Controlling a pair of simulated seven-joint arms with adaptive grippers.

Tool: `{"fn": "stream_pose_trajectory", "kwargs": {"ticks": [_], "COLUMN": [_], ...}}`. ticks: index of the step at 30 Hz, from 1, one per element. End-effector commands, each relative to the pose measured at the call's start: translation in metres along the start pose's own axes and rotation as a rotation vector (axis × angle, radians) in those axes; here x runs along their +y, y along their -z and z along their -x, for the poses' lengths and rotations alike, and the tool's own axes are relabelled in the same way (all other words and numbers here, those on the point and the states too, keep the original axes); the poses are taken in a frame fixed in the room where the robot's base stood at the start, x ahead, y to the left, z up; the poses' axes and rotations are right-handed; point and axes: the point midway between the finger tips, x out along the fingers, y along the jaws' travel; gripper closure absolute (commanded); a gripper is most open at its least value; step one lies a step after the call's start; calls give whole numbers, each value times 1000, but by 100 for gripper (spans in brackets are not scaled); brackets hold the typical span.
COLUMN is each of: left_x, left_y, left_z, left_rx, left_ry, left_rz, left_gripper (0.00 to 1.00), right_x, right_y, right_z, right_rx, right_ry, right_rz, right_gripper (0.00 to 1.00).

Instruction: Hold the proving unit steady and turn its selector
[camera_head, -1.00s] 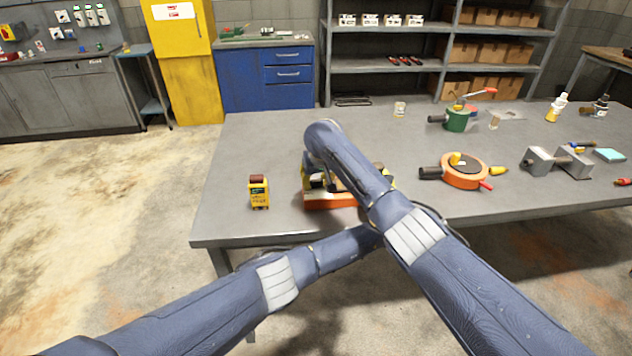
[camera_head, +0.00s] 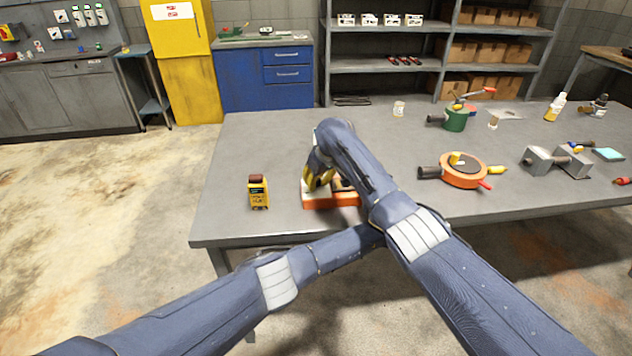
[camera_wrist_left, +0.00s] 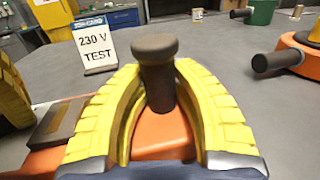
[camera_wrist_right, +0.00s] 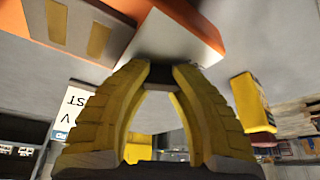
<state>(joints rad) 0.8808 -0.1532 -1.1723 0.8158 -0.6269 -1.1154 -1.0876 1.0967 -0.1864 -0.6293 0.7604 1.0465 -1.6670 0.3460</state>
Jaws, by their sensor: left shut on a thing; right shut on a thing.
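The proving unit (camera_head: 335,200) is an orange block with a pale section at its left end, near the table's front edge. In the left wrist view its orange body (camera_wrist_left: 160,130) carries an upright dark post with a round cap (camera_wrist_left: 157,70). My left gripper (camera_wrist_left: 160,95) is around this post, a finger on each side; my right arm hides it in the head view. My right gripper (camera_head: 318,178) is at the unit's left end. In the right wrist view its fingertips (camera_wrist_right: 160,75) close on a small dark part, apparently the selector, beside the unit's pale section (camera_wrist_right: 175,35).
A yellow handheld meter (camera_head: 258,192) stands left of the unit. A "230 V TEST" card (camera_wrist_left: 95,45) stands behind it. An orange round device (camera_head: 464,172) with a dark handle lies to the right. A green device (camera_head: 455,120) is farther back.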

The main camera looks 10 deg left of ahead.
Motion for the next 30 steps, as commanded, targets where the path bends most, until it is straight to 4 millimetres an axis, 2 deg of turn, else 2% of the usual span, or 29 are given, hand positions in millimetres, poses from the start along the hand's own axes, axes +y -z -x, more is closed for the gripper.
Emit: {"fn": "stream_pose_trajectory", "kwargs": {"ticks": [1, 13, 14, 20, 30], "left_x": [-5, -7, -7, -6, -3], "left_y": [0, 0, 0, 0, 0], "left_z": [2, 3, 3, 3, 1], "left_rx": [2, 2, 2, 2, 1], "left_ry": [9, 12, 13, 11, 5], "left_rz": [4, 6, 6, 6, 3], "left_gripper": [100, 100, 100, 100, 100], "right_x": [-7, -8, -8, -7, -3], "right_y": [4, 4, 5, 4, 2], "right_z": [1, 1, 1, 1, 1], "right_rx": [7, 10, 10, 9, 5], "right_ry": [16, 26, 26, 24, 19], "right_rz": [17, 39, 39, 38, 36], "right_gripper": [100, 100, 75, 52, 52]}}
